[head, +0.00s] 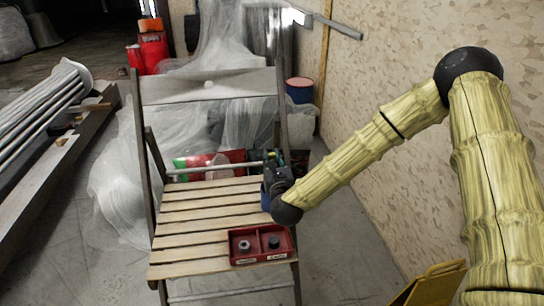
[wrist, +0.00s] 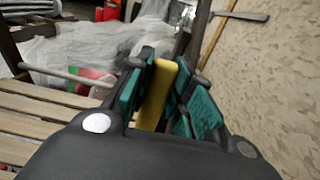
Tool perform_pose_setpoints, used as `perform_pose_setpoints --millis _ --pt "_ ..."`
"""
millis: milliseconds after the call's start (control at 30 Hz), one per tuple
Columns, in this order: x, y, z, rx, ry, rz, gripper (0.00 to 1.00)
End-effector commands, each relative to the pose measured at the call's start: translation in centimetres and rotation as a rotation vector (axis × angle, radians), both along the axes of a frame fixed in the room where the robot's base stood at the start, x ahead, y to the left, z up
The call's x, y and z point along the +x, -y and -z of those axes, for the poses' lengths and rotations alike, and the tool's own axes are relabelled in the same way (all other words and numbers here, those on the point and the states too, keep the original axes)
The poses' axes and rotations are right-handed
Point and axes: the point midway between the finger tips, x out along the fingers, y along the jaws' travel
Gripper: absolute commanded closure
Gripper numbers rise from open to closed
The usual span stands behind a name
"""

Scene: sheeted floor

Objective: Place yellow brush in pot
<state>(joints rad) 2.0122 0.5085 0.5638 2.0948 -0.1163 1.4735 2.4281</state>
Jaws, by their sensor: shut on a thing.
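My gripper (wrist: 162,95) is shut on the yellow brush (wrist: 155,95), which stands up between the teal finger pads in the wrist view. In the head view my gripper (head: 275,168) is above the right side of a slatted wooden chair (head: 205,212). The brush is hard to make out there. A small blue thing (head: 265,198), possibly the pot, shows at the seat's right edge just below my gripper and is partly hidden by it. I cannot tell whether the brush touches it.
A red two-compartment tray (head: 262,258) with small dark parts sits at the seat's front right. Red and green items lie behind the seat. A blue bucket (head: 300,92) stands behind the chair. A wall is on the right, metal pipes (head: 40,105) on the left.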

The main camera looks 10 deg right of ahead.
Motion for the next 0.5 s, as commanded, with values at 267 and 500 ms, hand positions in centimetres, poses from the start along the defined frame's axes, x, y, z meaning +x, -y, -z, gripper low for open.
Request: perform_pose_setpoints --millis 267,500 --pt "0.0 0.0 1.5 -0.001 0.001 0.0 1.0" --pt "0.0 0.0 1.7 -0.001 0.001 0.001 1.0"
